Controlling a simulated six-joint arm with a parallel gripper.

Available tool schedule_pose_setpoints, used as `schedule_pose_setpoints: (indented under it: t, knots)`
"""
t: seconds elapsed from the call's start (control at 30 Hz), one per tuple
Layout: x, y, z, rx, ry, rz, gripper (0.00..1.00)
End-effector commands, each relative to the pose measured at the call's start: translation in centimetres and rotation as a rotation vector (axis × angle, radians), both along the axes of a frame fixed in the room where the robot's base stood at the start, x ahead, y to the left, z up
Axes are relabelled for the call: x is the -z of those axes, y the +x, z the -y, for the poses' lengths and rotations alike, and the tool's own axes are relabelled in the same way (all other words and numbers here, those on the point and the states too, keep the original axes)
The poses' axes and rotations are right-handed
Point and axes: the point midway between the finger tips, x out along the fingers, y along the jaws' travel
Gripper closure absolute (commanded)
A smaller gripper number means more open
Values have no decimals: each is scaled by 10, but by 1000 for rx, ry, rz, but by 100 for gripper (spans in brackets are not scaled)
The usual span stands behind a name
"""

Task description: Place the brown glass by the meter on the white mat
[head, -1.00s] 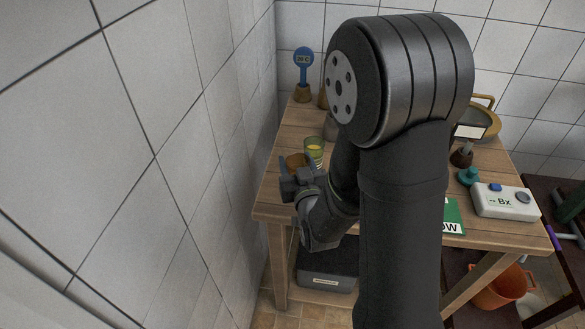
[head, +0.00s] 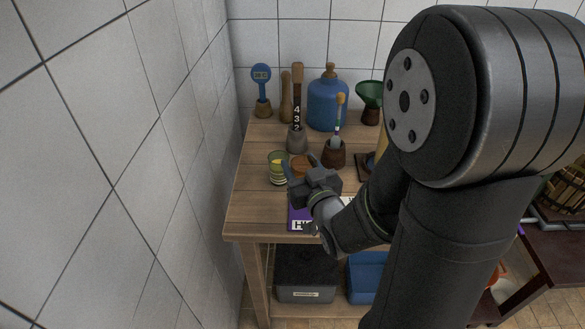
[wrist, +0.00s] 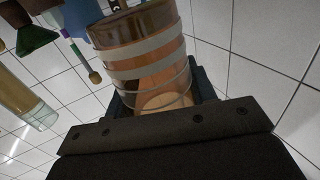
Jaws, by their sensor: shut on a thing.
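My gripper (head: 301,174) is shut on a brown glass (head: 299,161) with pale bands. In the head view it is over the front left part of the wooden table, just right of a green-yellow glass. In the wrist view the brown glass (wrist: 140,50) fills the space between the fingers, its side and dark brown rim showing. A blue meter (head: 262,78) with a small display stands in a brown base at the table's back left corner. I cannot make out the white mat for certain; a small white patch (head: 349,202) shows partly behind my arm.
The green-yellow glass (head: 278,168) stands close left of my gripper. Behind are a grey holder with a numbered stick (head: 297,110), a brown pot (head: 333,154) and a blue bottle (head: 327,103). A purple card (head: 300,222) lies near the front edge. The table's left strip is clear.

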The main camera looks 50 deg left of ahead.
Motion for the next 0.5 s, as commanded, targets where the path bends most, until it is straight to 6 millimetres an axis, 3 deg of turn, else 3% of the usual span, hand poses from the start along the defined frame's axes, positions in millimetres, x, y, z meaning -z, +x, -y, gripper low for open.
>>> schedule_pose_setpoints:
  t: [0.5]
  knots:
    - [-9, 15, 10, 18, 1, 1, 82]
